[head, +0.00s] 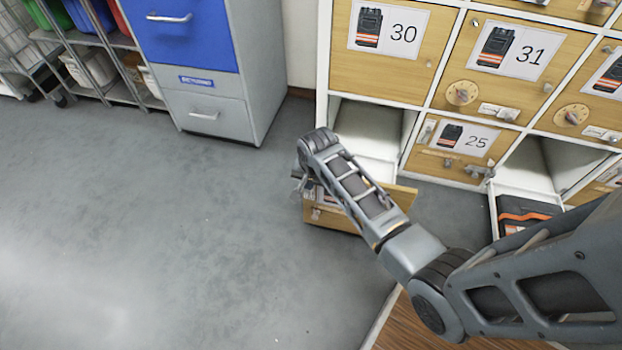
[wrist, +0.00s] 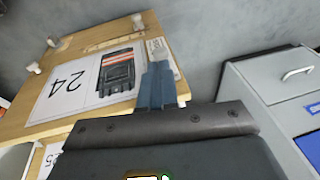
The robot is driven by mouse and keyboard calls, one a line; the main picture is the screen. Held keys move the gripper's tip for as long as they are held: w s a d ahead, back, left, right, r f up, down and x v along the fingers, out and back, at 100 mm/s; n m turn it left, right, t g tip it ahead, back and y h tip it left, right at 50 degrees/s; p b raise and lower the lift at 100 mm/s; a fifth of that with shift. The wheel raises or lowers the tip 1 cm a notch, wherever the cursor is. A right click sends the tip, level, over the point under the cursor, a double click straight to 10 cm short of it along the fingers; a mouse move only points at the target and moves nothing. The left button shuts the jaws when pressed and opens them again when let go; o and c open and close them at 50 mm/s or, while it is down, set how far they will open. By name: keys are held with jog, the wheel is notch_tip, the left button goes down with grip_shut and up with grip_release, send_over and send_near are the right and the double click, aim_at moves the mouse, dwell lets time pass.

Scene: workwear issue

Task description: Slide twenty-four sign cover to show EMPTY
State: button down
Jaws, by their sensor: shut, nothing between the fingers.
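The locker door twenty-four (wrist: 60,125) stands swung open; its printed label (wrist: 75,87) with a "24" and a vest picture appears upside down in the wrist view. The small pale sign (wrist: 156,47) is near the door's right edge there; its wording and cover position cannot be read. My gripper (wrist: 160,78) is shut and empty, its fingertips overlapping the sign in the picture; whether they touch it is unclear. In the head view, the open door (head: 328,216) shows below my arm, which hides much of it and the sign.
The open compartment (head: 368,125) is behind my arm. Door 25 (head: 458,146) is closed to the right, with another open compartment beyond it holding a dark and orange item (head: 522,212). A grey and blue cabinet (head: 205,65) stands at the back left. The floor on the left is clear.

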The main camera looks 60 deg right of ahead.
jog(key=shift+b+x, duration=0.5)
jog(key=shift+x, duration=1.05)
notch_tip(320, 180, down, 6)
jog(key=b, duration=0.2)
jog(key=shift+f, duration=0.2)
jog(key=shift+b, duration=0.3)
jog(key=p+v, duration=0.8)
jog(key=v, duration=0.6)
jog(key=shift+r+p, duration=0.2)
jog(key=shift+p, duration=0.1)
jog(key=shift+w, duration=0.1)
